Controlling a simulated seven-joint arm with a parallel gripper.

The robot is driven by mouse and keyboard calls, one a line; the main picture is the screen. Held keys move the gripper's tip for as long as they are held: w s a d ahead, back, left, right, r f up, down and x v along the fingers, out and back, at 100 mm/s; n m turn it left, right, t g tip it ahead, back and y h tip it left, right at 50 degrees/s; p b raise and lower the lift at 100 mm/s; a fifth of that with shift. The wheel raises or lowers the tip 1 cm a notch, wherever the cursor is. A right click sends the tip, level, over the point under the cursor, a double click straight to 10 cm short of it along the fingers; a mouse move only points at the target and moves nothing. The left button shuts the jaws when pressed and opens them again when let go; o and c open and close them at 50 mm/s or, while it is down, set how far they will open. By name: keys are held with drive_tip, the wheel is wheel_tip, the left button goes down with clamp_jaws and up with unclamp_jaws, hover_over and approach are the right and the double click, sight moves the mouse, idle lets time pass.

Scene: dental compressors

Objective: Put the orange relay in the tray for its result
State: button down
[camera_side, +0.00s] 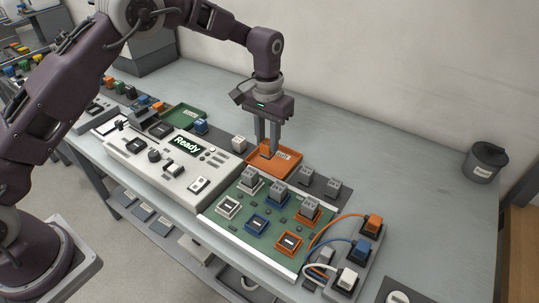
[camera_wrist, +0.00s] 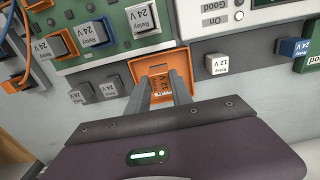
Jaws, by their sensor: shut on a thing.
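My gripper (camera_side: 267,149) is low over the orange tray (camera_side: 290,168), its two fingers pointing down inside the tray's outline. It is shut on the orange relay (camera_wrist: 160,86), which shows between the fingers in the wrist view with a label on top. The fingers hide much of the relay, and I cannot tell whether it touches the tray floor. The orange tray also shows in the wrist view (camera_wrist: 137,69). A green tray (camera_side: 180,112) lies further left, behind the tester (camera_side: 172,170), whose screen reads "Ready".
A white relay (camera_side: 239,144) stands left of the orange tray, with a blue relay (camera_side: 201,127) beyond it. In front is a green board (camera_side: 238,221) with sockets and several relays. Grey relays (camera_side: 332,186) stand to the right. The back of the table is clear.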

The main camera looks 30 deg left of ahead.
sight(268, 153)
drive_tip(key=shift+f, duration=2.3)
drive_tip(key=shift+f, duration=0.1)
drive_tip(key=c, duration=1.1)
unclamp_jaws()
drive_tip(key=shift+c, duration=0.2)
